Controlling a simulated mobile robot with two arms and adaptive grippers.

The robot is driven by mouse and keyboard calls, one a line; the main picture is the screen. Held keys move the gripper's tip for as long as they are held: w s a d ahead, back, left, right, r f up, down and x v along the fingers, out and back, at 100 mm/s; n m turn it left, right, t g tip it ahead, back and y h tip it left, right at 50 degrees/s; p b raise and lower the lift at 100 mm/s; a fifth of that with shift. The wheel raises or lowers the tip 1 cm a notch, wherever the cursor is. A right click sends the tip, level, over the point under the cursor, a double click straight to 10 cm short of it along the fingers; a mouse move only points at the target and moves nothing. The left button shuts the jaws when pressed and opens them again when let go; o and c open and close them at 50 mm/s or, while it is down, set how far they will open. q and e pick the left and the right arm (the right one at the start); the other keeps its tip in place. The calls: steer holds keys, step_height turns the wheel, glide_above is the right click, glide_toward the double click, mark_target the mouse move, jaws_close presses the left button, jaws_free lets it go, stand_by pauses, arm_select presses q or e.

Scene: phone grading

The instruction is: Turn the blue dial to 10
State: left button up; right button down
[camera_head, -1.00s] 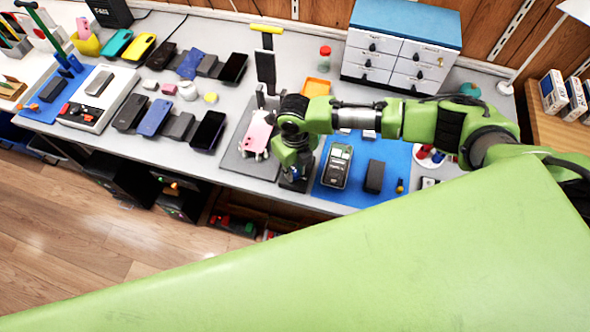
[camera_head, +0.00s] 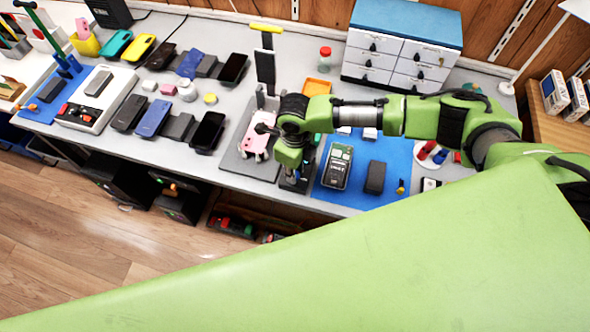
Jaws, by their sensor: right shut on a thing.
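My right gripper (camera_head: 292,180) points down at a small dark unit (camera_head: 299,186) between the grey fixture plate and the blue mat. It is shut; its fingers are mostly hidden by my green wrist. The blue dial is hidden from this view, apparently within the grip at that unit. I cannot read its setting. My left gripper is not in view.
A handheld meter (camera_head: 338,167) and a dark block (camera_head: 375,177) lie on the blue mat (camera_head: 398,152) to the right. A yellow-handled upright lever (camera_head: 265,65) stands behind the fixture. Several phones lie to the left. White drawers (camera_head: 398,65) stand at the back.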

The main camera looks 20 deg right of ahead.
steer(key=c, duration=1.8)
jaws_free()
steer(key=shift+c, duration=0.2)
step_height(320, 180, up, 12)
